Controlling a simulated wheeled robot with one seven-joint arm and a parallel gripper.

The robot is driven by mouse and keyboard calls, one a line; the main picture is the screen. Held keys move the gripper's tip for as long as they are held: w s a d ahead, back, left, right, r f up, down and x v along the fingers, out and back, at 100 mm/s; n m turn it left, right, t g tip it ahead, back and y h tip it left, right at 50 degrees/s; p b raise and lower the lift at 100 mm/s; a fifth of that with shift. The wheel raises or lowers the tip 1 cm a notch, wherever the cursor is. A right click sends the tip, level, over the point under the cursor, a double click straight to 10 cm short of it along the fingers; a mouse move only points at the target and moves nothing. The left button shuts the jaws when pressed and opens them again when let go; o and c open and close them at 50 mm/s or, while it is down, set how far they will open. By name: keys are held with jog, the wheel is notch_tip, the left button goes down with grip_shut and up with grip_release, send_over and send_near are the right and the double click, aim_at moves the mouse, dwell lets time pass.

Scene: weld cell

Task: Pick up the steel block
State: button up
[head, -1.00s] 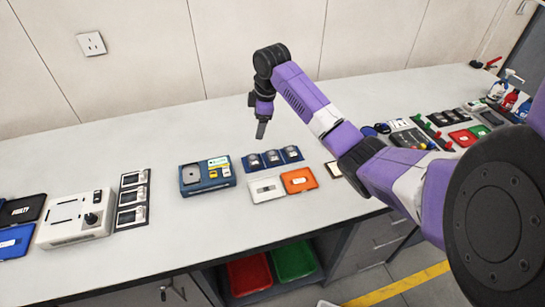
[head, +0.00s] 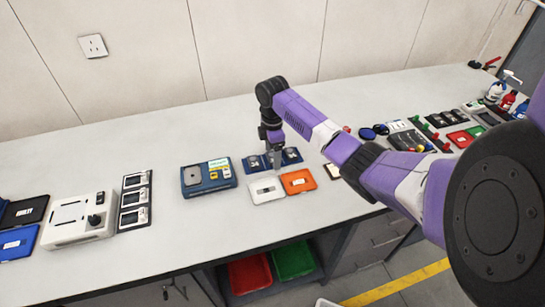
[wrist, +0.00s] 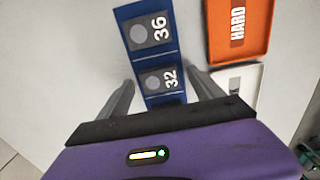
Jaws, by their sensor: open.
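A blue three-part holder (head: 266,168) lies on the bench with grey, block-like pieces in its pockets. In the wrist view, two pieces are marked 36 (wrist: 148,32) and 32 (wrist: 159,78); a third pocket is mostly hidden by my gripper body. The left piece (head: 254,162) reads 34 in the head view. Which of these is the steel block I cannot tell. My gripper (head: 277,170) is open and points down over the middle of the holder. In the wrist view its fingers (wrist: 160,82) stand either side of the piece marked 32, with nothing held.
A white tray (head: 266,191) and an orange tray (head: 298,182), marked HARD, lie just in front of the holder. A blue device with a grey plate (head: 208,179) stands to the left. Further left is a white machine (head: 78,222). Bench behind the holder is clear.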

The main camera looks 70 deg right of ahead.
grip_shut()
dwell(0.4)
